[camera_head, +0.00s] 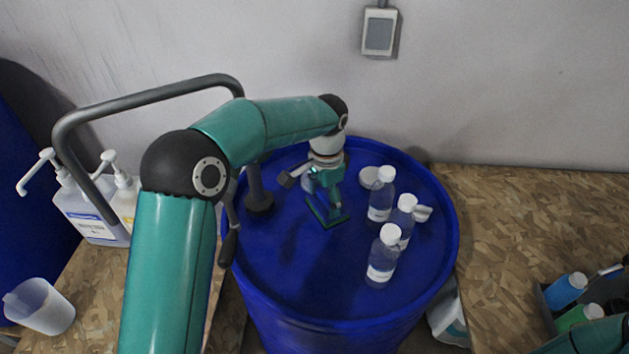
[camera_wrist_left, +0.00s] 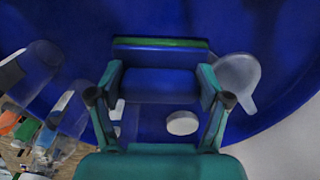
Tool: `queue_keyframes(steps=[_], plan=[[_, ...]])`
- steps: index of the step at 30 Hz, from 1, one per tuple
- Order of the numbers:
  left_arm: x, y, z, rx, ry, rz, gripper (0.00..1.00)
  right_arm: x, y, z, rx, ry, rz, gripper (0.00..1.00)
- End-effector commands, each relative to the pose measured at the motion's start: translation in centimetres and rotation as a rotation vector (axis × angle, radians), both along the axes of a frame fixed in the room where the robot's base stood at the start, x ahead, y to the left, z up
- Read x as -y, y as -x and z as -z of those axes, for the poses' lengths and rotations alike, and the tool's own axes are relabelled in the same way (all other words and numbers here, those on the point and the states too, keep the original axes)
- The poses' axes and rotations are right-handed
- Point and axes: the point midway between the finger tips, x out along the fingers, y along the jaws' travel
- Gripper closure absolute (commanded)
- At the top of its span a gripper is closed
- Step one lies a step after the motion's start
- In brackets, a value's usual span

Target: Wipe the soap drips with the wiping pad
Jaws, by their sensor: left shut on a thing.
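My left gripper (camera_head: 326,200) reaches down over the blue drum lid (camera_head: 300,290), left of the bottles. It is shut on the wiping pad (camera_head: 328,219), a flat blue block with a green edge. The pad appears to be on or just above the lid; I cannot tell whether it touches. In the left wrist view, the pad (camera_wrist_left: 160,86) lies between the two fingers of my left gripper (camera_wrist_left: 159,92), with its green strip on the far side. I cannot make out any soap drips; some lid surface is hidden by the pad and gripper. My right gripper is out of view.
A dark fitting (camera_head: 259,203) stands left of the pad. A grey bent tube (camera_head: 150,95) arches behind my arm. Pump bottles (camera_head: 95,215) and a beaker (camera_head: 40,306) stand left.

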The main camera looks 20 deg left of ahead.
Motion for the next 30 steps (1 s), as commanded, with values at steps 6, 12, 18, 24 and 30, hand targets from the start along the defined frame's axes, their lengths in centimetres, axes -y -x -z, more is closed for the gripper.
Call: queue_keyframes(steps=[6, 12, 18, 24, 30], plan=[[-0.5, 0.2, -2.4, 0.002, 0.000, -0.009, 0.76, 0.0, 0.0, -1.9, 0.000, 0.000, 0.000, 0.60], [-0.7, 0.3, -3.0, 0.001, 0.001, -0.014, 0.76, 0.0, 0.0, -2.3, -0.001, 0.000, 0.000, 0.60], [-0.8, 0.3, -2.9, 0.000, 0.000, -0.016, 0.76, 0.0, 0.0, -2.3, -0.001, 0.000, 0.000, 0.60], [-0.8, 0.3, -2.9, 0.001, 0.001, -0.017, 0.76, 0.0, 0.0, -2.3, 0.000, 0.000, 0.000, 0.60], [-0.8, 0.3, -2.9, 0.001, 0.001, -0.017, 0.76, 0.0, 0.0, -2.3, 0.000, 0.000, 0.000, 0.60]])
